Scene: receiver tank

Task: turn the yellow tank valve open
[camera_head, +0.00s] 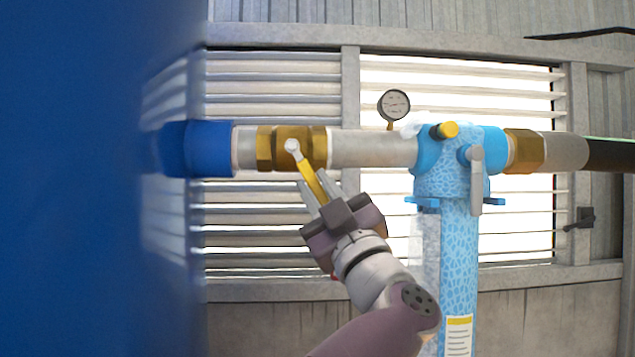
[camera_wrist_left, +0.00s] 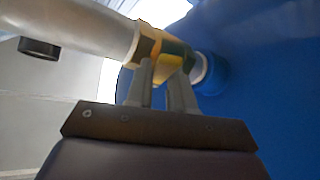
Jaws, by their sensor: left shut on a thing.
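The yellow tank valve handle (camera_head: 309,176) is a narrow lever on the brass valve body (camera_head: 264,148) in the pipe at left of centre in the head view. It slants down and to the right from a silver pivot nut (camera_head: 292,146). My left gripper (camera_head: 318,188) reaches up from below and is shut on the lower part of the lever. In the left wrist view, the two fingers (camera_wrist_left: 162,88) stand on either side of the yellow lever (camera_wrist_left: 163,74), just under the pipe. The lever's lower end is partly hidden by the fingers. My right gripper is in neither view.
A large blue tank (camera_head: 90,180) fills the left side and stands close to the valve. Right of the valve are a pressure gauge (camera_head: 394,104), a light-blue filter housing (camera_head: 458,240) and a black hose (camera_head: 610,155). A louvered wall (camera_head: 272,235) lies behind.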

